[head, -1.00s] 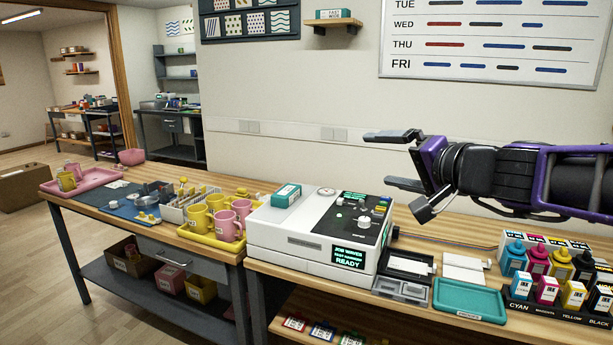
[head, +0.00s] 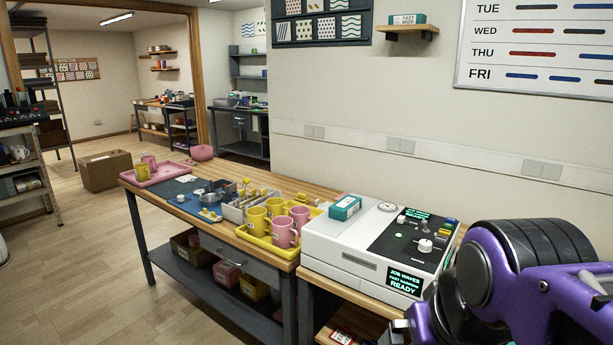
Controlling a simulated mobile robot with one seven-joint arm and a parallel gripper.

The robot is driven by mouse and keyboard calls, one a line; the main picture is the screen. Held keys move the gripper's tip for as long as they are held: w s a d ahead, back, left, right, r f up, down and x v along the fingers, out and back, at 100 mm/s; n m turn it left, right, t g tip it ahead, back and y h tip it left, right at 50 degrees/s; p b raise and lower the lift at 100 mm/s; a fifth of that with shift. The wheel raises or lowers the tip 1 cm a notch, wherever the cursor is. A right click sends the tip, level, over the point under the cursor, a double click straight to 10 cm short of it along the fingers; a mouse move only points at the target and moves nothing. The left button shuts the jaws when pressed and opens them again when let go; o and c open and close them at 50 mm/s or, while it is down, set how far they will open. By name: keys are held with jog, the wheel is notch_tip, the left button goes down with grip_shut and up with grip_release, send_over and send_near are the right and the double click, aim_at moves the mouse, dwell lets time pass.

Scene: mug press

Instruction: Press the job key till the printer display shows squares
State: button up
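The printer (head: 338,242) is a white box with a dark control panel on its top, standing on the wooden bench. Its front display (head: 404,281) glows green and reads "JOB WAVES", a small middle line, and "READY". The panel carries a white knob (head: 425,246), small keys and a group of coloured keys (head: 446,229). I cannot tell which is the job key. My purple and black arm fills the lower right, in front of the printer's right side. My gripper (head: 398,331) shows only in part at the bottom edge; its fingers cannot be made out clearly.
A teal box (head: 345,207) and a round dial (head: 388,206) are on the printer's top. Left of it, a yellow tray (head: 262,243) holds yellow and pink mugs. A pink tray (head: 160,176) lies farther left. The floor at left is open.

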jog(key=shift+c, duration=0.3)
grip_shut()
dwell(1.3)
